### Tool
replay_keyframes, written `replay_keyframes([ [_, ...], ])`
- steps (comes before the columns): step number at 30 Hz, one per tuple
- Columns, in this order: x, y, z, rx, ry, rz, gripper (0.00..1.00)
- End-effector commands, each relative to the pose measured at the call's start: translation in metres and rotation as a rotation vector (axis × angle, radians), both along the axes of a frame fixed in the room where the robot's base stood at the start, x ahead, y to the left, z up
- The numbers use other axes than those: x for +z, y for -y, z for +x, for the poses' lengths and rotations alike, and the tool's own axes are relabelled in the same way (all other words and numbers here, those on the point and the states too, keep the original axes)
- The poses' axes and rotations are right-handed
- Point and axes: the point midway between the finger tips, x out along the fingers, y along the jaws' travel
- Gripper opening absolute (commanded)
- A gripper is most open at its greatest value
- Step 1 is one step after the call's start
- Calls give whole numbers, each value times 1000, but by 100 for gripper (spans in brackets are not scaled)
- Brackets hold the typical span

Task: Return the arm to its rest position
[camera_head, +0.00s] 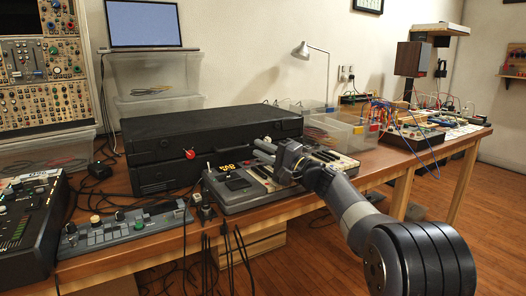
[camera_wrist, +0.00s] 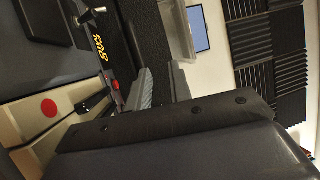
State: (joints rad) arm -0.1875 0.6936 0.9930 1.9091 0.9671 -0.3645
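My arm (camera_head: 345,195) reaches from the lower right over the table's front edge. My gripper (camera_head: 260,149) points left above the keyboard (camera_head: 235,185), in front of the black cases. Its two fingers show apart, with nothing seen between them. In the wrist view the two grey ridged fingertips (camera_wrist: 161,87) also stand apart, with a dark surface behind the gap. The wrist view is tilted on its side. Whether the gripper touches the keyboard or the case cannot be told.
Two stacked black cases (camera_head: 215,132) stand behind the keyboard. A small controller (camera_head: 125,230) and a mixer (camera_head: 30,230) lie to the left on the wooden table (camera_head: 290,207). Cables (camera_head: 230,250) hang off the front edge. Clear bins (camera_head: 340,130) stand behind right. The floor (camera_head: 425,188) at right shows free room.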

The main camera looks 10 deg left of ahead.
Motion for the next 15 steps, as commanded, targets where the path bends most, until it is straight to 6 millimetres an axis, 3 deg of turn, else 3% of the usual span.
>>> replay_keyframes([
  [10, 0, 0, 0, 1, 0, 0, 20],
  [15, 2, -9, 4, 4, 2, 0, 20],
])
